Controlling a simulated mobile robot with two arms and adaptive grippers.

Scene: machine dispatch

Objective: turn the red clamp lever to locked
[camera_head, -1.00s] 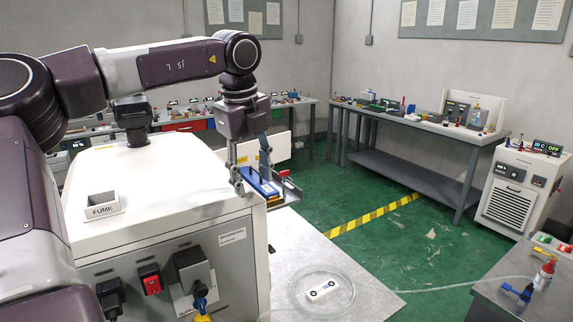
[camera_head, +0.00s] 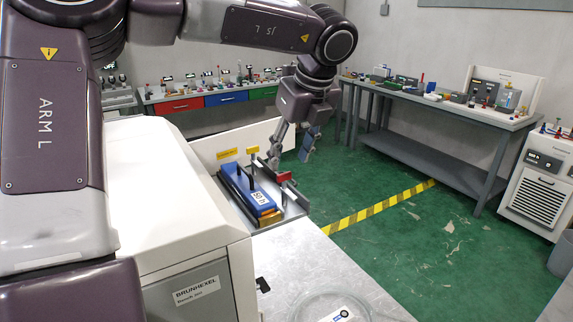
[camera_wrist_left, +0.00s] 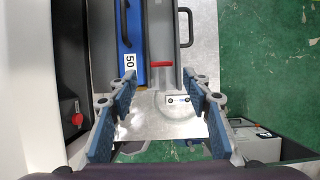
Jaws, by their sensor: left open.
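The red clamp lever (camera_head: 285,178) is on the open drawer tray at the machine's side, beside a blue block with a black handle (camera_head: 250,193) and a number label. In the left wrist view the red lever (camera_wrist_left: 161,64) is a short bar lying crosswise at the end of a grey rail, right of the blue block (camera_wrist_left: 130,30). My left gripper (camera_head: 289,156) is open and empty, pointing down above the tray. In the wrist view its fingertips (camera_wrist_left: 160,78) are spread on either side of the lever, apart from it. My right gripper is out of view.
The white machine (camera_head: 170,180) stands left of the tray, with an upright white panel (camera_head: 222,148) behind it. Green floor with yellow-black tape (camera_head: 385,207) is open to the right; benches stand at the back.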

